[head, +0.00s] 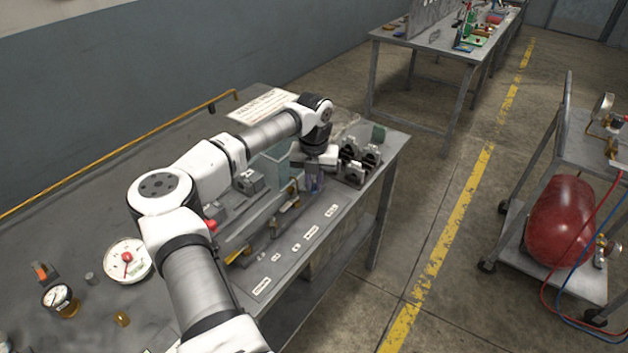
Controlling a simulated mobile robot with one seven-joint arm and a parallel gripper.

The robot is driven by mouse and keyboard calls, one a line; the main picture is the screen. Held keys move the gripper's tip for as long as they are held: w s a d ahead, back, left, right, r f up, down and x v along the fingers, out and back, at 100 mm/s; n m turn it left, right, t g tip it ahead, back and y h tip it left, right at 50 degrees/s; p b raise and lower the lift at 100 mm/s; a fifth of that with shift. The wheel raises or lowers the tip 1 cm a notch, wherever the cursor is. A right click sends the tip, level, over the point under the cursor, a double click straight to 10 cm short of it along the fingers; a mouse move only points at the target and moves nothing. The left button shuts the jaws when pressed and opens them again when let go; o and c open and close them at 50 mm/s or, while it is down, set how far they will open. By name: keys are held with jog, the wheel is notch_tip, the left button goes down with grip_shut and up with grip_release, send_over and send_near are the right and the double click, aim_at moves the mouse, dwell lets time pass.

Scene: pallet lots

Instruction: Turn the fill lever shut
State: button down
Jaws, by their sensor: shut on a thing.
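My gripper (315,183) points down over the right end of the near workbench, beside a dark slotted block. It is shut on a small bluish thing that is too small and too covered by the gripper to make out. No fill lever can be told with certainty. A red tank (563,222) lies on the lower shelf of a cart at the right, well apart from my gripper. A brass fitting (601,248) sits at the tank's end by the hoses. Another fitting with a red part (616,123) and a gauge (603,106) are on the cart's top shelf.
The near workbench (345,212) holds a dark slotted block (357,166), a white dial (128,260), a small gauge (60,299) and long tools. Red and blue hoses (573,290) hang by the cart. Floor with a yellow line (462,208) lies free between bench and cart.

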jog(key=shift+f, duration=0.1)
jog(key=shift+w+a+f+m+b, duration=0.15)
jog(key=shift+a+m+b, duration=0.2)
jog(key=shift+m+b, duration=0.65)
jog(key=m, duration=0.1)
jog(key=m+b, duration=0.1)
jog(key=a+m, duration=0.1)
jog(key=shift+w+r+m+b, duration=0.3)
jog(key=shift+b, duration=0.05)
jog(key=c, duration=1.5)
grip_release()
jog(key=shift+o, duration=0.2)
